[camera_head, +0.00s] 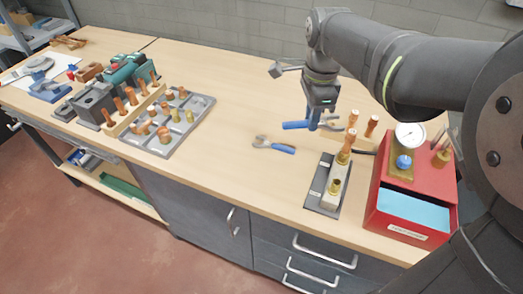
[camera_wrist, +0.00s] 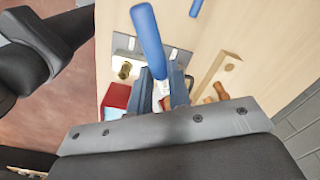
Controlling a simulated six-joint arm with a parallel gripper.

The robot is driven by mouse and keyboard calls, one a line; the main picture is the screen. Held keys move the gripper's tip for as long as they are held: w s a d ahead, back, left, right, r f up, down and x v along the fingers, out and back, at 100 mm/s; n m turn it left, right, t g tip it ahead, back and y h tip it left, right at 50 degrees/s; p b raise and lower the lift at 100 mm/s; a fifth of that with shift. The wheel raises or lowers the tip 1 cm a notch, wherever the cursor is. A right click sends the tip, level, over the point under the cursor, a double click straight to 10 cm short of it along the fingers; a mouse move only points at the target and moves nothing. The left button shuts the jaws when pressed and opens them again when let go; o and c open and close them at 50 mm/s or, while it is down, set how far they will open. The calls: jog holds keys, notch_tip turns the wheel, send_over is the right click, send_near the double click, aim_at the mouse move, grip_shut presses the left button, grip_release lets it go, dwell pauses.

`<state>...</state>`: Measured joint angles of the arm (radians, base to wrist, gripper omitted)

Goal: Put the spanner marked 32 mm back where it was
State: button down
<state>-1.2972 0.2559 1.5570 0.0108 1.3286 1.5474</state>
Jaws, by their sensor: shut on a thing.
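My gripper (camera_head: 314,114) is shut on a blue-handled spanner (camera_head: 298,125) and holds it roughly level, apparently above the bench near its back right. In the wrist view the held spanner's blue handle (camera_wrist: 148,35) sticks out beyond the jaws (camera_wrist: 166,88); its metal part lies between the fingers, partly hidden. A second blue-handled spanner (camera_head: 274,145) lies on the bench left of my gripper, its grey jaw end to the left; its handle also shows in the wrist view (camera_wrist: 196,8). I cannot read a size mark on either spanner.
A dark plate (camera_head: 313,198) with brass and copper fittings stands in front of my gripper. A red box (camera_head: 376,228) with a gauge (camera_head: 410,135) is to the right. Upright copper pieces (camera_head: 371,126) stand behind. A grey tray (camera_head: 196,112) of fittings is left; the bench middle is clear.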

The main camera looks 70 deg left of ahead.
jog(key=s+a+f+n, duration=0.2)
jog(key=s+f+n, duration=0.4)
jog(key=n, duration=0.6)
send_over(243, 171)
notch_tip(243, 171, down, 9)
jog(key=shift+a+r, duration=0.1)
jog(key=shift+f, duration=2)
jog(key=c, duration=1.7)
grip_release()
jog(key=shift+f, duration=0.15)
jog(key=shift+c, duration=0.2)
jog(key=o, duration=0.4)
